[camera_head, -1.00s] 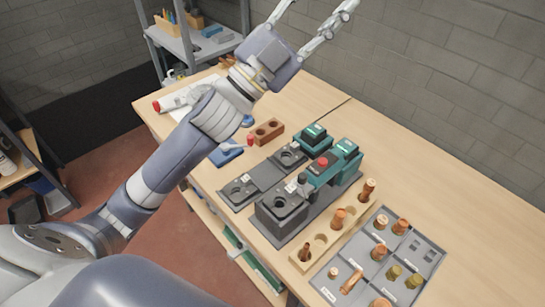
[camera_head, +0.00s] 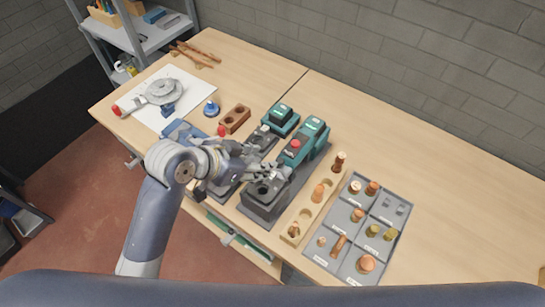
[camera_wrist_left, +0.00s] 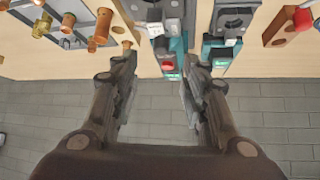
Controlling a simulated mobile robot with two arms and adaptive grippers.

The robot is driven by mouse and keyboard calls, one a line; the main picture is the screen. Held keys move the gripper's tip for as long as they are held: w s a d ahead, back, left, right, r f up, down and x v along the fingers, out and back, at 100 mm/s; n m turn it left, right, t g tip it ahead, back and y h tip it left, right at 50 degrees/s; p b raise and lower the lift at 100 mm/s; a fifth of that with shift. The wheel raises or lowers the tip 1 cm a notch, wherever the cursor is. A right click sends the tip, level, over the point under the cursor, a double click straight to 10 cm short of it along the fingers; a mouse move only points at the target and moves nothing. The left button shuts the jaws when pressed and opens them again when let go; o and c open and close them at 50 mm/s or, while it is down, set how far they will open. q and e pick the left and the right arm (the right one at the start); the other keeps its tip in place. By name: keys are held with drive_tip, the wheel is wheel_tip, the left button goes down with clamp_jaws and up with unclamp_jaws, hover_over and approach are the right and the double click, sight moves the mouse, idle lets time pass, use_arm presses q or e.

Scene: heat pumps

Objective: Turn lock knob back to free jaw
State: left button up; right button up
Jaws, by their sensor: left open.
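The dark grey jaw block (camera_head: 262,206) stands on the bench beside a teal unit (camera_head: 312,140) with a red button (camera_head: 295,144). My left gripper (camera_head: 277,173) is at the back edge of the block, in front of the teal unit, and hides part of it. In the left wrist view the gripper (camera_wrist_left: 158,60) is open and empty, its two fingers apart. The red button (camera_wrist_left: 167,66) shows between them, with the jaw block (camera_wrist_left: 152,12) beyond at the top. A small light piece on the block may be the lock knob; I cannot tell. My right gripper is not in view.
A wooden holder (camera_head: 303,230) with copper fittings and a sectioned grey tray (camera_head: 340,222) lie to the right. A second teal unit (camera_head: 281,120) and a brown two-hole block (camera_head: 234,119) stand behind. The bench's right side is clear.

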sight(279, 161)
use_arm(q)
drive_tip(key=p+x, duration=0.2)
drive_tip(key=x, duration=0.7)
drive_tip(key=shift+w+f, duration=0.15)
drive_tip(key=shift+c, duration=0.6)
clamp_jaws()
